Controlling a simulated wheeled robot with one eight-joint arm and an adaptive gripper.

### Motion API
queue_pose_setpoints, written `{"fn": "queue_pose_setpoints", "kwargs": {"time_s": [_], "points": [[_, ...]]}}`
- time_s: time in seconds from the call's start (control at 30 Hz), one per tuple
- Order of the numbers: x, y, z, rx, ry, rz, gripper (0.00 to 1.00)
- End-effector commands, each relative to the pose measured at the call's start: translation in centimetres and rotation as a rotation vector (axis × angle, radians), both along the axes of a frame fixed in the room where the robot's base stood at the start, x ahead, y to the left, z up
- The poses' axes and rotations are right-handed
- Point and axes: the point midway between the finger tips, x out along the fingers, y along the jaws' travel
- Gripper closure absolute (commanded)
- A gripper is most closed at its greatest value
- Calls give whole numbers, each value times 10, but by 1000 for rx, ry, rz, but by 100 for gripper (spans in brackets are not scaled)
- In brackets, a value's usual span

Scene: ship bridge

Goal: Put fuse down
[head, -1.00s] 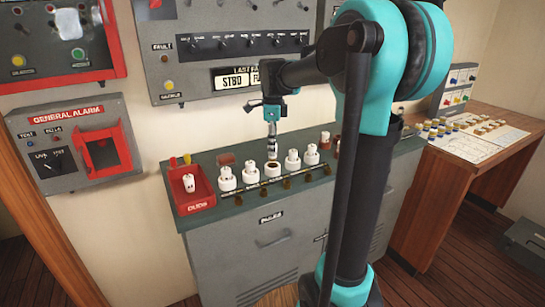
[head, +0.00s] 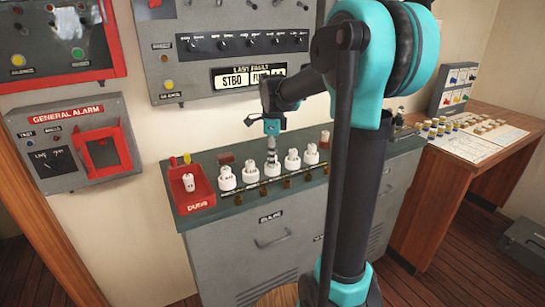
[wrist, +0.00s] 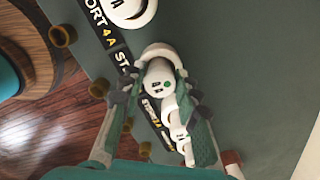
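In the head view my gripper (head: 271,148) points down over the middle white socket (head: 272,169) in the row on the grey cabinet top. The fuse's lower end is at this socket, whose white rim shows beyond it in the wrist view. Fingers and distance hide how deep the fuse sits.
White sockets with fuses (head: 226,173) (head: 292,160) stand close on both sides. A red DUDS tray (head: 199,201) holding a white fuse (head: 189,182) is at the left. The fault panel (head: 235,45) is on the wall behind. A wooden chart desk (head: 480,150) stands at the right.

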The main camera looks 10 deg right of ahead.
Motion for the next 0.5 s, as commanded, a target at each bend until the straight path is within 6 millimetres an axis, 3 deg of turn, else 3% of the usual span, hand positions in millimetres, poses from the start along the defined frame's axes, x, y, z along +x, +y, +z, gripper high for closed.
{"fn": "queue_pose_setpoints", "kwargs": {"time_s": [0.1,0.5], "points": [[0,0,0,0,0,0,53],[0,0,9,0,0,0,53]]}}
